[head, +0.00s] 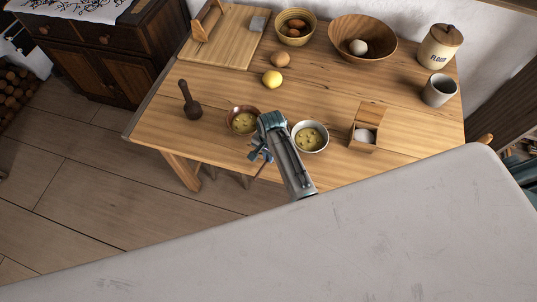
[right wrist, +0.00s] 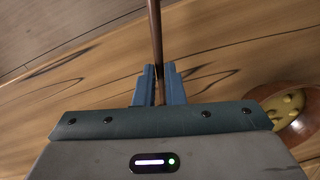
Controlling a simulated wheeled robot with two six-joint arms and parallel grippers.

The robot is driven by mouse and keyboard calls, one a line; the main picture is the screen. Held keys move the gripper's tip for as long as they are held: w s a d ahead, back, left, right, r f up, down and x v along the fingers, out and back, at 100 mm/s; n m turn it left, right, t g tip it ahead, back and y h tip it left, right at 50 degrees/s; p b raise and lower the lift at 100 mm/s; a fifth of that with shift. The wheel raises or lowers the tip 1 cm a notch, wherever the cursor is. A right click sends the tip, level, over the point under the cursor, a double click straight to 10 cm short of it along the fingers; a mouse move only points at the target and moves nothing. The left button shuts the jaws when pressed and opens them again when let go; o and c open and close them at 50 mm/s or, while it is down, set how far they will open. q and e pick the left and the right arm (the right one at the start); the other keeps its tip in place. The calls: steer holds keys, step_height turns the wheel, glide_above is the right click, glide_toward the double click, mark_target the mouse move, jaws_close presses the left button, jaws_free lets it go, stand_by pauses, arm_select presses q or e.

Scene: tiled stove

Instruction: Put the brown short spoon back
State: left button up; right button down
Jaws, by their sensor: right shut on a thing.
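My right gripper (head: 259,153) is over the table's front edge, just beside the brown bowl (head: 243,122) of yellow food. In the right wrist view its blue fingers (right wrist: 158,88) are shut on a thin brown handle, which I take to be the brown short spoon (right wrist: 155,35). The handle runs up out of the picture, so its far end is hidden there. A pale bowl (head: 310,137) of similar food stands right of my gripper. My left gripper is not in view.
On the table are a dark wooden masher (head: 190,101), a lemon (head: 272,79), a small wooden box (head: 367,126), a grey cup (head: 438,90), a flour jar (head: 440,46), a large wooden bowl (head: 342,28) and a cutting board (head: 224,42).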

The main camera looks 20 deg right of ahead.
steer(key=shift+f+b, duration=0.3)
steer(key=shift+f, duration=0.4)
steer(key=c, duration=1.4)
jaws_free()
steer(key=shift+c, duration=0.2)
